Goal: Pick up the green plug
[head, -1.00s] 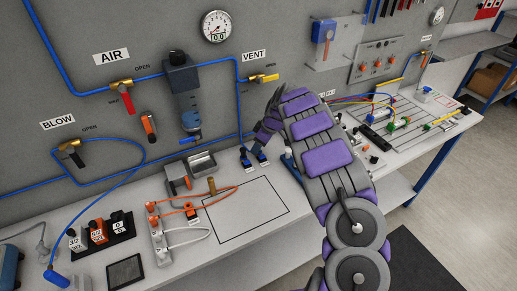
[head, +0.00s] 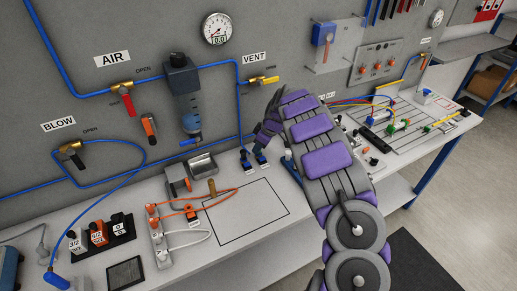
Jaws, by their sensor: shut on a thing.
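My purple and grey arm rises from the bottom right and bends down to the left at its far end. The small dark and purple segments of my gripper (head: 261,141) are close to the panel, above the back of the white bench. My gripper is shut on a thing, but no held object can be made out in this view. I cannot pick out the green plug with certainty. Small green parts (head: 399,126) show on the board at the right, apart from my gripper.
Two blue connectors with white labels (head: 261,159) stand just below my gripper. An outlined empty rectangle (head: 245,212) lies on the bench, with a power strip (head: 159,240) and orange cables to its left. The panel carries blue tubing, valves and a gauge (head: 216,28).

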